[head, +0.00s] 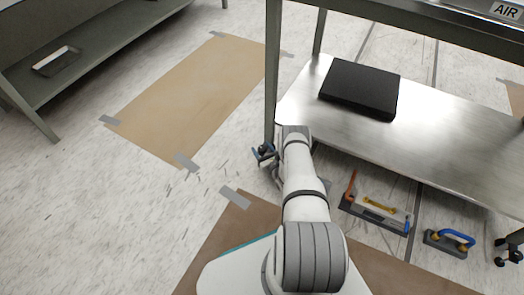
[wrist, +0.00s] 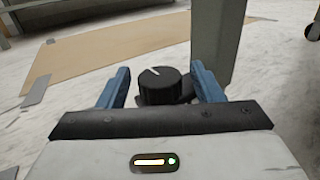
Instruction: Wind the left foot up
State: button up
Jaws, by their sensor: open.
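The left foot's black round knob (wrist: 160,86), with a white line on its top, stands between the two blue fingers of my gripper (wrist: 160,90) in the wrist view. The fingers are open, with a gap on each side of the knob. The table's grey left leg (wrist: 215,45) rises just behind the knob, and it also shows in the head view (head: 273,75). In the head view my gripper (head: 263,153) is low by the bottom of that leg, mostly hidden by my arm. The knob cannot be made out clearly there.
The steel lower shelf (head: 450,140) carries a black box (head: 360,88) and hangs close beside my arm. A toolbox tray (head: 375,215) and a blue-handled tool (head: 450,240) lie on the floor to the right. Taped brown paper (head: 200,95) covers clear floor at left.

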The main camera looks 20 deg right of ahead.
jog(key=c, duration=0.9)
jog(key=shift+a, duration=0.15)
jog(key=shift+c, duration=0.3)
